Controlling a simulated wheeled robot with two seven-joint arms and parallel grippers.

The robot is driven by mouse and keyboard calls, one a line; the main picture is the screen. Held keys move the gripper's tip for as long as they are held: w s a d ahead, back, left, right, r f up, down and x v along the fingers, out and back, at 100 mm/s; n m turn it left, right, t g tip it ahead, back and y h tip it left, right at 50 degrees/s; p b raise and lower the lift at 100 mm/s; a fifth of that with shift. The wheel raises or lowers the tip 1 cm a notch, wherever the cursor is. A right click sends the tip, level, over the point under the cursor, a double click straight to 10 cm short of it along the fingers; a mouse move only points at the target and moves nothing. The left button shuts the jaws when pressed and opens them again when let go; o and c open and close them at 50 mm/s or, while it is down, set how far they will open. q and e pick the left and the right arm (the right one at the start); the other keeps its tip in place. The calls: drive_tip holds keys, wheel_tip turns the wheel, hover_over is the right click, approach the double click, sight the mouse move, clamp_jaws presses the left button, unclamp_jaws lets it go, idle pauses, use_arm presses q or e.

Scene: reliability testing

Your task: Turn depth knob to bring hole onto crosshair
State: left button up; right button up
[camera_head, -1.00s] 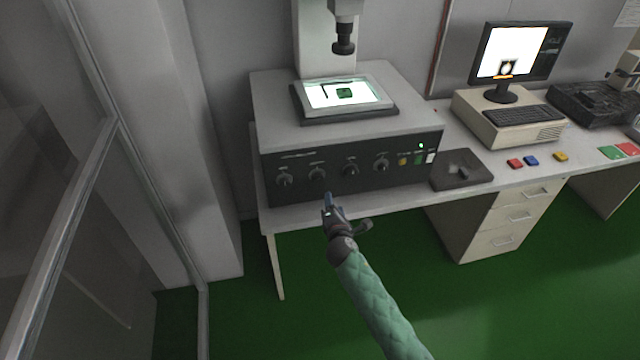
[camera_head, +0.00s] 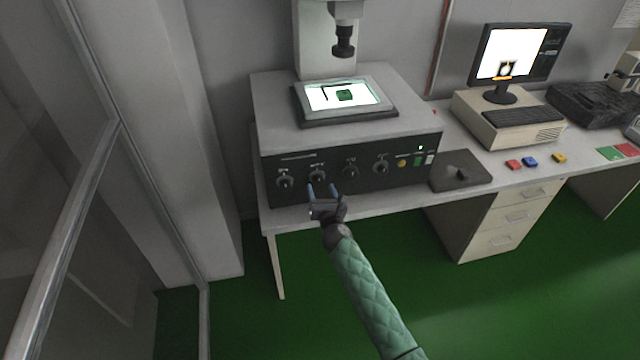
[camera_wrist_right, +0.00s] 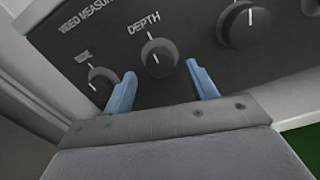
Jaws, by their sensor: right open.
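The depth knob (camera_head: 317,174) is a round black dial, second from the left on the machine's dark front panel. The monitor (camera_head: 510,53) shows a bright picture with a dark shape and orange marks; hole and crosshair are too small to tell. My left gripper is out of view.
Another knob (camera_wrist_right: 101,82) is close to the left finger, and a larger knob (camera_wrist_right: 243,24) is to the right. A lit stage (camera_head: 344,95) with a green part tops the machine. A black pad (camera_head: 461,172) lies right of the panel. A glass partition stands at left.

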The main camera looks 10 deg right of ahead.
sight(318, 179)
use_arm(q)
drive_tip(key=shift+s+a+f, duration=0.1)
drive_tip(key=shift+s, duration=0.75)
use_arm(e)
drive_tip(key=shift+w+a, duration=0.1)
drive_tip(key=shift+w, duration=1.2)
drive_tip(key=shift+c, duration=0.3)
drive_tip(key=c, duration=0.9)
use_arm(q)
drive_tip(key=shift+f, duration=0.1)
